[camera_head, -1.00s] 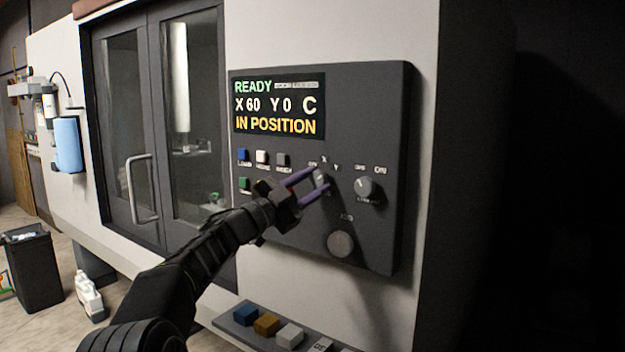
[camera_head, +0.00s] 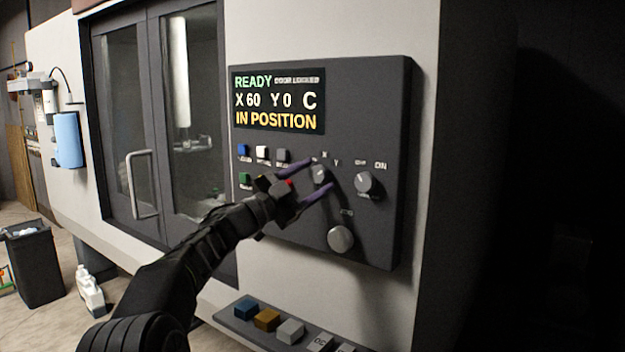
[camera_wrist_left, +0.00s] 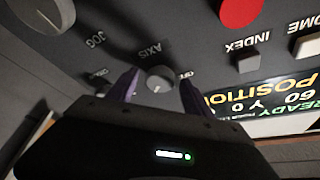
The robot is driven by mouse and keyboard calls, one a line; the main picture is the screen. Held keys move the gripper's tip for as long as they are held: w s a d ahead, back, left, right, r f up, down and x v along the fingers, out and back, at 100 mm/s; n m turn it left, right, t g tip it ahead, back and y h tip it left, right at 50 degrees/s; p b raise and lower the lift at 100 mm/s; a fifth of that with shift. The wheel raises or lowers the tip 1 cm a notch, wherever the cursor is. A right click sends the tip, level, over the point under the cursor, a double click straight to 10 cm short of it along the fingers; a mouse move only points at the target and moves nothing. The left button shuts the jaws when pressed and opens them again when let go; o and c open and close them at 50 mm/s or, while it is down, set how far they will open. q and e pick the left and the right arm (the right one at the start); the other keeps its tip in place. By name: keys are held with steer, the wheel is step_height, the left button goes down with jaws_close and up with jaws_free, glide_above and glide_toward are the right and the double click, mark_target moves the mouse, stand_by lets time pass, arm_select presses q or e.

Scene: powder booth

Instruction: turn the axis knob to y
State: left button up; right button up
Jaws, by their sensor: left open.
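The axis knob (camera_head: 320,174) is a small grey round knob on the dark control panel, with X and Y marked above it. In the left wrist view the knob (camera_wrist_left: 158,80) sits beside the AXIS label, with a small pale mark on its lower edge there, seemingly toward the X side. My left gripper (camera_head: 322,172) is open, its two purple fingers on either side of the knob. Whether they touch it I cannot tell; gaps show in the left wrist view. The display (camera_head: 277,101) reads READY, X 60, Y 0, C, IN POSITION. My right gripper is out of view.
Another knob (camera_head: 365,183) is to the right and a larger jog knob (camera_head: 341,239) below. Several square buttons (camera_head: 262,154) lie left. A red button (camera_wrist_left: 240,10) is close to the fingers. A ledge with coloured blocks (camera_head: 267,321) is below.

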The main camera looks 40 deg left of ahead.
arm_select(q)
steer(key=shift+s, duration=0.1)
steer(key=b+v, duration=0.3)
steer(key=v, duration=0.4)
steer(key=shift+s, duration=0.25)
steer(key=shift+a+f, duration=0.1)
